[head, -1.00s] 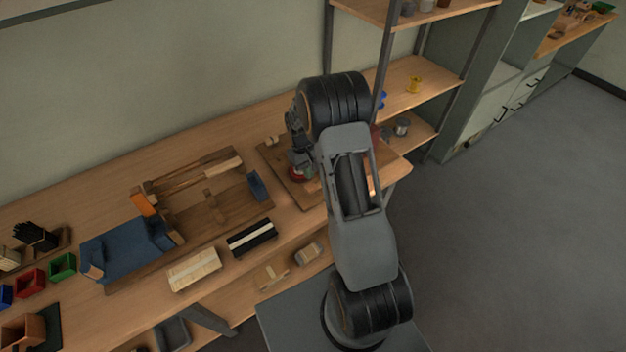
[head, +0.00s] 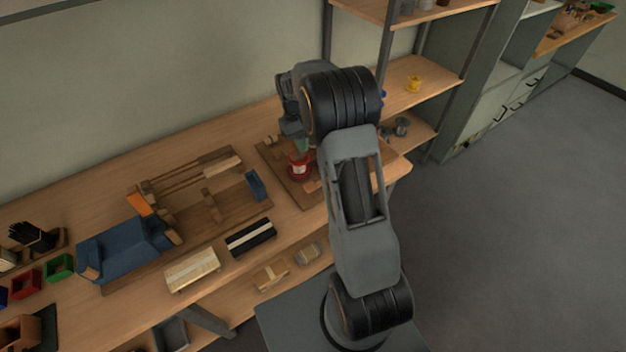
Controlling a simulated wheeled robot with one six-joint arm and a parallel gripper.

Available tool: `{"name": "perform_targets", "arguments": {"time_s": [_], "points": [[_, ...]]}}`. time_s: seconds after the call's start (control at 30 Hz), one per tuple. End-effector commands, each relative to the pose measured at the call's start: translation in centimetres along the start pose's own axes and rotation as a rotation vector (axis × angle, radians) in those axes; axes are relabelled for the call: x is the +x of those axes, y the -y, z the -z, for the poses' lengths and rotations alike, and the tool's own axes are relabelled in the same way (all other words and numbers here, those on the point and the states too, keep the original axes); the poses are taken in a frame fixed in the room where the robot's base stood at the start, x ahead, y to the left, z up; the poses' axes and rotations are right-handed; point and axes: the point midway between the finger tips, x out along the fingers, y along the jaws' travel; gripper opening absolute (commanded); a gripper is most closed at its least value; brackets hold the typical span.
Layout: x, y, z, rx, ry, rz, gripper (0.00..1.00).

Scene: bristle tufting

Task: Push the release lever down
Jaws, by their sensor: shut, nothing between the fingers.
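I cannot tell for sure which part is the release lever. A wooden fixture (head: 212,221) on the bench carries long wooden bars (head: 190,182), an orange piece (head: 139,201) at its left end and a small blue block (head: 256,184) at its right. A large blue body (head: 122,250) stands at its left front. My gripper (head: 301,146) is shut and empty, pointing down just above a round red part (head: 299,165) on a wooden board (head: 283,176) right of the fixture. My arm hides part of that board. I cannot tell whether the fingertips touch the red part.
A black-and-white strip block (head: 251,237) and a pale wooden block (head: 192,269) lie at the bench's front. Red (head: 27,279) and green (head: 59,267) bins stand at the left. A shelf rack (head: 424,80) rises behind my arm. The bench's back strip is mostly clear.

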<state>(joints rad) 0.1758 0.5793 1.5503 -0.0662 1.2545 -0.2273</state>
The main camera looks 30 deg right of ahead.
Motion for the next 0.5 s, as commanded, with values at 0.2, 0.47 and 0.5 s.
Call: {"name": "perform_targets", "arguments": {"time_s": [0.2,0.47,0.5], "points": [[-3.0,0.0,0.1,0.000,-0.001,0.000,0.00],[-4.4,0.0,0.0,0.000,0.000,0.000,0.00],[-4.4,0.0,0.0,0.000,0.000,0.001,0.00]]}}
